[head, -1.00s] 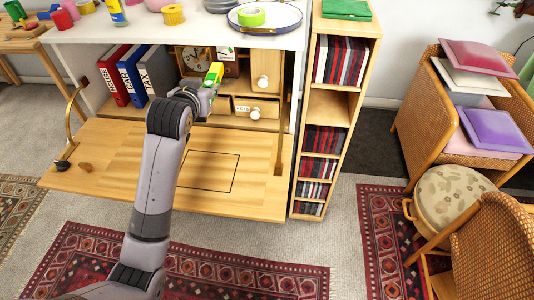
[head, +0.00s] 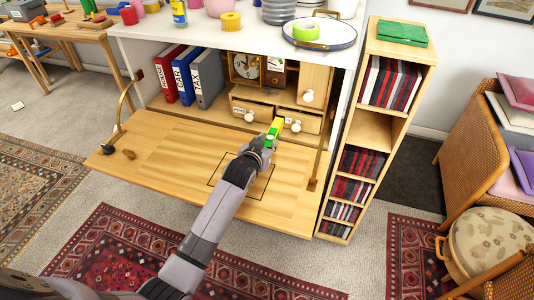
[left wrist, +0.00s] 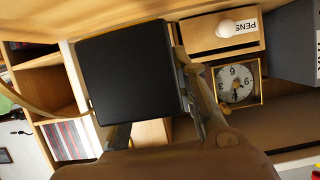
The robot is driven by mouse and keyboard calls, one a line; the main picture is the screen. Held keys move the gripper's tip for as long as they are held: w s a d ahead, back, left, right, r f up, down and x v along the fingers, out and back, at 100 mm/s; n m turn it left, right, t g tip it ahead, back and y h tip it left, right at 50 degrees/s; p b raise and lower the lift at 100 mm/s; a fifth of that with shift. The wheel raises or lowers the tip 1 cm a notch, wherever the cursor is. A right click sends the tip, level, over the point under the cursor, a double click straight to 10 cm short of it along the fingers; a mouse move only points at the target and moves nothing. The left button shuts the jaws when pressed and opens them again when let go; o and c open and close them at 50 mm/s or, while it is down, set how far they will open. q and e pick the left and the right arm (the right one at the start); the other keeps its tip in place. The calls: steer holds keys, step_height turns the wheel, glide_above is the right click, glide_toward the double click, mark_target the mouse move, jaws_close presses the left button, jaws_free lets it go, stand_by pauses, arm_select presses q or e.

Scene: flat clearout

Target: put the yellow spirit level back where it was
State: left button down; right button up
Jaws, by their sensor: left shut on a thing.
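The yellow spirit level (head: 274,128), with a green part, is held by my left gripper (head: 266,141). It is above the fold-down wooden flap (head: 170,150) of the cabinet, in front of the small drawers, and apart from the compartments behind. In the left wrist view, a black squarish face (left wrist: 130,75) fills the space by the fingers; it seems to be the end of the held level. My right gripper is not in view.
The cabinet holds binders (head: 187,75), a square clock (head: 245,65), and drawers with white knobs, one labelled PENS (left wrist: 220,30). A narrow shelf (head: 375,130) stands to its right.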

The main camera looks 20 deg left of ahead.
arm_select(q)
steer(key=shift+f, duration=2.1)
steer(key=shift+f, duration=0.1)
steer(key=shift+f+b, duration=0.5)
steer(key=shift+s, duration=0.1)
